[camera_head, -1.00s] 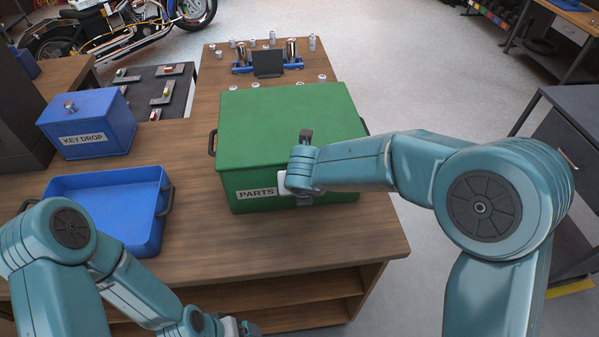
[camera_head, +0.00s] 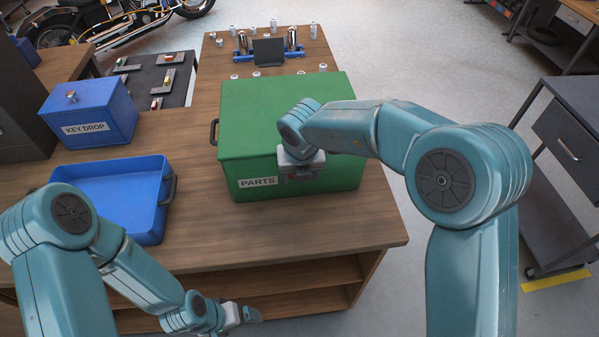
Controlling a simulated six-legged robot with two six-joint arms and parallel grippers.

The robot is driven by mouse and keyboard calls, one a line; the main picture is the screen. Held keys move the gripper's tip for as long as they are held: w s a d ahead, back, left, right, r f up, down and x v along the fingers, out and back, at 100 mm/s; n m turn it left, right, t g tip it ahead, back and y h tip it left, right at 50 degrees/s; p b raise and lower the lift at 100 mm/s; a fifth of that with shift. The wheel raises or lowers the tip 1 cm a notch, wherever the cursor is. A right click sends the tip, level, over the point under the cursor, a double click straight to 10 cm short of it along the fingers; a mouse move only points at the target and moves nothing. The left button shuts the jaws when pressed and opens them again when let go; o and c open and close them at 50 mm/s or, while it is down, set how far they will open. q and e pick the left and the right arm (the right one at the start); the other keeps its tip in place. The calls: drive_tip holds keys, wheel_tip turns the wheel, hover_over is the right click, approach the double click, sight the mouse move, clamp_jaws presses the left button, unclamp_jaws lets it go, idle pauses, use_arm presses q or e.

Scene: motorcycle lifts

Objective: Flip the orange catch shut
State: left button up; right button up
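The green box (camera_head: 270,115) with a PARTS label (camera_head: 257,182) stands on the wooden bench, its lid down. No orange catch shows clearly; my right gripper (camera_head: 302,174) covers part of the box's front face, right of the label, and may hide it. That gripper is at or just in front of this face; I cannot tell whether it touches, or whether its fingers are open. My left gripper (camera_head: 252,314) hangs low in front of the bench's front edge, away from the box; its finger opening is not clear.
A blue open tray (camera_head: 115,190) and a blue KEY DROP box (camera_head: 95,115) stand left of the green box. A dark board (camera_head: 180,95) with small metal fittings lies behind. Several small cans (camera_head: 314,31) stand at the back. Bare bench (camera_head: 195,200) lies between tray and box.

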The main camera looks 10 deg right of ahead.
drive_tip(key=o, duration=1)
drive_tip(key=shift+w+r, duration=0.25)
drive_tip(key=shift+w+f, duration=0.1)
drive_tip(key=shift+f, duration=0.1)
drive_tip(key=shift+s+r, duration=0.2)
drive_tip(key=shift+r, duration=0.1)
drive_tip(key=b+v, duration=0.1)
drive_tip(key=v, duration=1.4)
drive_tip(key=shift+r, duration=0.35)
